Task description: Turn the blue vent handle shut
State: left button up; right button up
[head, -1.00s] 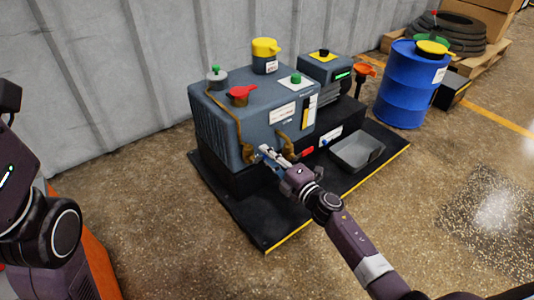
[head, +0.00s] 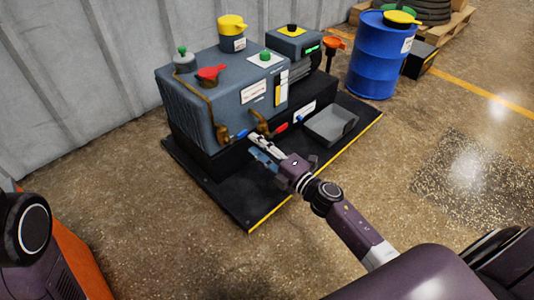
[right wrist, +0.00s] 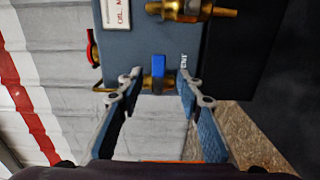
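The blue vent handle (head: 241,135) sits at a brass valve low on the front of the grey pump housing (head: 205,95). In the right wrist view the blue handle (right wrist: 158,66) stands upright in the picture, across the line of the brass pipe, with a VENT label to its right. My right gripper (head: 254,145) is open just in front of the handle. In the wrist view the fingertips (right wrist: 159,80) are apart on either side of the handle; whether they touch it cannot be told. My left gripper is outside the view.
A red handle (head: 282,127) on a neighbouring brass valve is close to the right gripper. A grey tray (head: 330,138) lies on the black base at right. A blue drum (head: 375,62) stands further right. The floor in front is free.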

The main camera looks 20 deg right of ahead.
jog(key=v, duration=0.5)
dwell(0.4)
